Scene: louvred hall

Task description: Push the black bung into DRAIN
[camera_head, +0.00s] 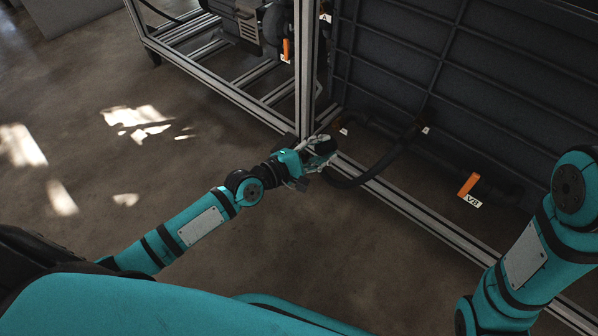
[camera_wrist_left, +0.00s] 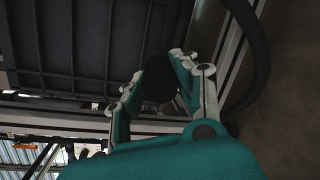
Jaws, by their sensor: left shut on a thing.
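My left gripper (camera_head: 322,153) is shut on the black bung (camera_wrist_left: 158,82). In the left wrist view the bung is a dark round shape between the two fingertips (camera_wrist_left: 160,86). In the head view the gripper is beside the frame's upright post and low rail, and I cannot make out the bung there. I cannot read the word DRAIN on any label. A small white tag (camera_head: 343,131) is just beyond the gripper, too small to read. My right arm is at the right edge; its gripper is out of view.
A dark ribbed tank (camera_head: 480,90) stands behind an aluminium frame rail (camera_head: 405,206). A black hose (camera_head: 385,160) loops over the rail just right of the gripper. An orange lever (camera_head: 468,184) sits by a V8 label (camera_head: 472,201). The brown floor at left is clear.

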